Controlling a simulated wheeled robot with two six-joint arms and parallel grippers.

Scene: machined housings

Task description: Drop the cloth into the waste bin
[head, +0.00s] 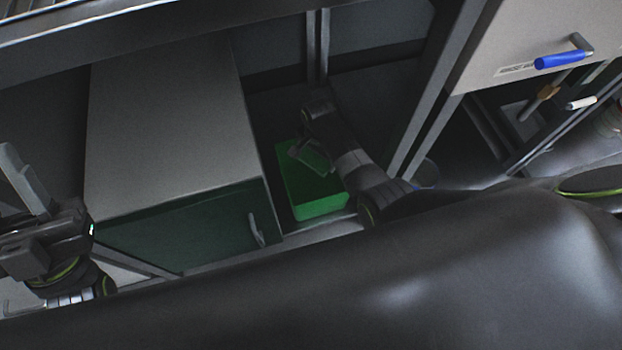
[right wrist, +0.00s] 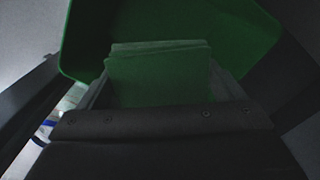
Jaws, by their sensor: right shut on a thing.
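The green waste bin (head: 320,207) stands open in a dark gap beside a grey cabinet. My right gripper (head: 311,158) is over the bin's opening, pointing down. In the right wrist view, the cloth (right wrist: 158,78) shows as a dark green, layered flat piece between the fingers, and the gripper is shut on it. Behind it is the green bin wall and rim (right wrist: 190,22). Whether the cloth is below the rim is hard to tell. My left gripper (head: 22,180) is at the left edge, away from the bin; its finger gap is unclear.
The grey-topped cabinet (head: 165,130) with a dark green front and a handle stands left of the bin. Dark frame posts (head: 440,85) rise to the right. My own dark body fills the foreground.

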